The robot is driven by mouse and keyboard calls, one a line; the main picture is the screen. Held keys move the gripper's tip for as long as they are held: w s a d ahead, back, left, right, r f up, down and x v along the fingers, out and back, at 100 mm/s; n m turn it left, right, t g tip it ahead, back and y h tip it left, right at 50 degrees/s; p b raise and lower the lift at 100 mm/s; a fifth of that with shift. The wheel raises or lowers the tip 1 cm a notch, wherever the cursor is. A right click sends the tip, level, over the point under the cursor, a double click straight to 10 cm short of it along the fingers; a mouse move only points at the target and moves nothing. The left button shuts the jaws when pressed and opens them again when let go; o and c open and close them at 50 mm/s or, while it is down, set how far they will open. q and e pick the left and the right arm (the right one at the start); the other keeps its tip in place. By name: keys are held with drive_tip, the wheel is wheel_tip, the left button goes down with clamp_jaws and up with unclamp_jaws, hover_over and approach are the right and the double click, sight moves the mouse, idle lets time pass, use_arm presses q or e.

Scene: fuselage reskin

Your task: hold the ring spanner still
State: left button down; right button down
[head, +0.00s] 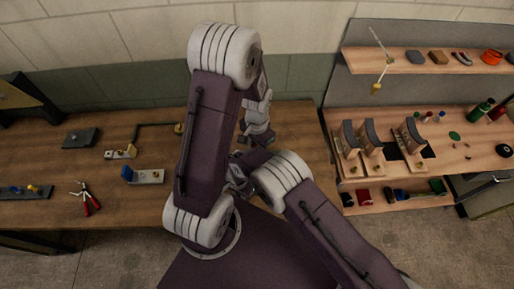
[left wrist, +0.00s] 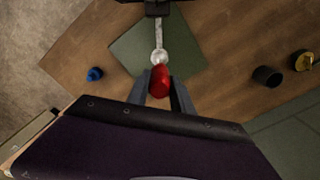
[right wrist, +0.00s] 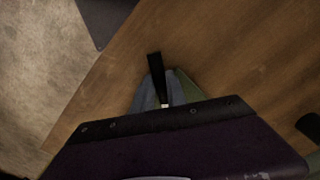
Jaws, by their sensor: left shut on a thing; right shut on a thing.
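In the left wrist view, my left gripper (left wrist: 160,82) is shut on a red piece (left wrist: 160,78). Just beyond its fingertips lies a grey metal bar with a round end, which looks like the ring spanner (left wrist: 159,45). The round end meets the red piece, and I cannot tell if they are joined. The bar's far end runs to a dark block (left wrist: 158,8). In the right wrist view, my right gripper (right wrist: 158,85) is shut on a black, handle-like piece (right wrist: 154,66) above the wooden bench. In the head view, my arms hide the spanner and most of both grippers.
On the wooden bench (head: 100,215) lie red-handled pliers (head: 87,200), a metal bracket (head: 148,176) and a dark plate (head: 80,138). A green mat (left wrist: 195,65) lies under the spanner. A blue piece (left wrist: 94,74) and a black cup (left wrist: 267,77) stand beside it. Shelves (head: 440,68) are at right.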

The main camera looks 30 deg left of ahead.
use_arm(q)
drive_tip(key=shift+n, duration=0.5)
drive_tip(key=shift+r, duration=1)
